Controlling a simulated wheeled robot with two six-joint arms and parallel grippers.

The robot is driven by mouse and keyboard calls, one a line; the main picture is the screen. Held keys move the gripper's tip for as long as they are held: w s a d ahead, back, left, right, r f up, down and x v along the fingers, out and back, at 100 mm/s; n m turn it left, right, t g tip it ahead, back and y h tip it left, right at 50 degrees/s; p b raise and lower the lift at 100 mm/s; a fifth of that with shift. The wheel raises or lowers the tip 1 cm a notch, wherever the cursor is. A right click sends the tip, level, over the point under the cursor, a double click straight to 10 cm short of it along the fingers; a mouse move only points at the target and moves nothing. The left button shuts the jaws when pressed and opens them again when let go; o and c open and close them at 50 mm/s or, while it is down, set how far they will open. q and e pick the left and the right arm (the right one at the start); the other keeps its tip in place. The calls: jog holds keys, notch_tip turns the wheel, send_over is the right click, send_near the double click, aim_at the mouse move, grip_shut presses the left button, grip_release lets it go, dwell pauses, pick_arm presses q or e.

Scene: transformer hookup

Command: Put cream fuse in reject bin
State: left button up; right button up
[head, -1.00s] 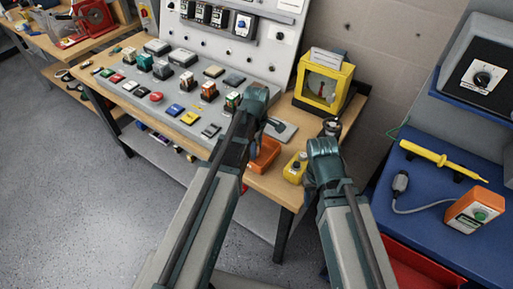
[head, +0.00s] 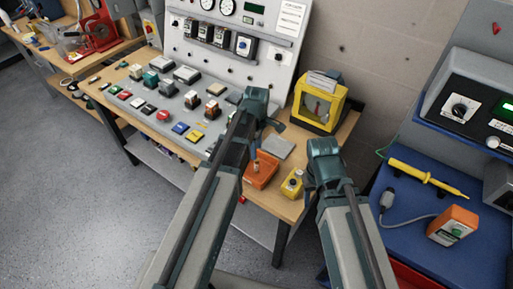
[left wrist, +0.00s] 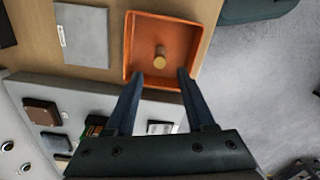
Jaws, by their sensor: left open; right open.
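The cream fuse (left wrist: 160,57) is a small tan cylinder, seen almost end-on within the walls of the orange reject bin (left wrist: 202,36) in the left wrist view. I cannot tell whether it rests on the bin floor. My left gripper (left wrist: 160,74) is open, its two fingers apart at the bin's near edge, with the fuse beyond the tips and clear of them. In the head view the orange bin (head: 262,176) sits at the bench's front edge, partly behind my left arm. My right gripper (head: 324,160) is open right of the bench; its fingertips are mostly hidden.
A yellow button box (head: 292,183) stands right of the bin. A grey square plate (head: 279,147) lies behind it. A yellow-framed case (head: 320,103) stands at the back. The sloped panel (head: 170,131) holds several parts. A blue bench (head: 400,235) is at right.

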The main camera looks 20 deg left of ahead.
pick_arm(q)
notch_tip(320, 180, up, 2)
jog(key=shift+r+p, duration=0.1)
jog(key=shift+p, duration=0.5)
jog(key=s+d+m, duration=0.5)
jog(key=s+m, duration=0.2)
jog(key=m, duration=0.3)
jog(key=s+d+m+y, duration=0.1)
jog(key=s+d+m, duration=0.4)
jog(key=s+m, duration=0.3)
jog(key=m, duration=0.2)
jog(key=shift+s+m, duration=0.15)
jog(key=shift+m, duration=0.25)
